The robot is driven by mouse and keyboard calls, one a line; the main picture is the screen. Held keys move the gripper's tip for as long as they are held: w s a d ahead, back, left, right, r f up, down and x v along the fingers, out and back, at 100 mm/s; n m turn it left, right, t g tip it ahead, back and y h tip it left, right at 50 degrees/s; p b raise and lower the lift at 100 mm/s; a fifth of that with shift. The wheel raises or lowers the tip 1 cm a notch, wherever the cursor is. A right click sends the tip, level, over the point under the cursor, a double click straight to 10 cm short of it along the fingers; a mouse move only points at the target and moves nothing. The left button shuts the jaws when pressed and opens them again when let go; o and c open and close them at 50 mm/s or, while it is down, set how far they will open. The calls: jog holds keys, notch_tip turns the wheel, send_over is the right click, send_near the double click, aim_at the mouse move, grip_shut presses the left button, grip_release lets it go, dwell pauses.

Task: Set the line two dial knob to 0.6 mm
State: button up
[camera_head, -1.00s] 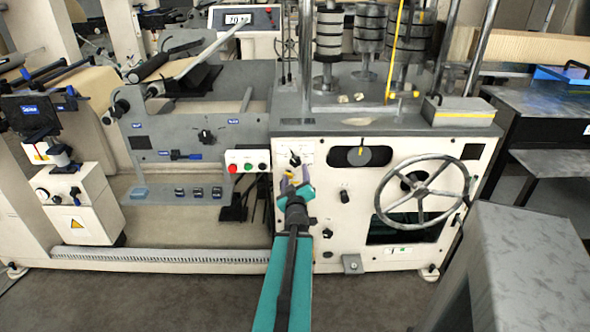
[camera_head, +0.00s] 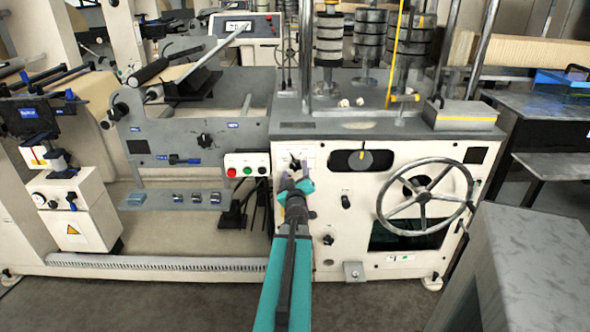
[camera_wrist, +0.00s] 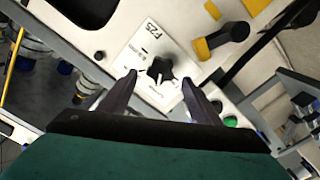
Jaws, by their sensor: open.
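A black pointed dial knob (camera_wrist: 160,69) sits on a white plate with small print around it in the wrist view. The print seems to read P25; its scale is too small to read. In the head view the knob (camera_head: 296,162) shows just above my gripper, on the pale machine front. My gripper (camera_wrist: 159,77) is open, with one finger on each side of the knob in the picture. I cannot tell whether either finger touches it. In the head view my gripper (camera_head: 296,182) is small and partly hidden by my own wrist.
A button box with red and green buttons (camera_head: 247,164) is just left of the knob. A spoked handwheel (camera_head: 425,196) is to the right. A black selector (camera_head: 346,201) and another knob (camera_head: 328,240) sit lower right. A yellow-and-black handle (camera_wrist: 225,38) shows in the wrist view.

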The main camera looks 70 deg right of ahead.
aim_at(295, 166)
jog(key=shift+x, duration=1.3)
jog(key=c, duration=1.1)
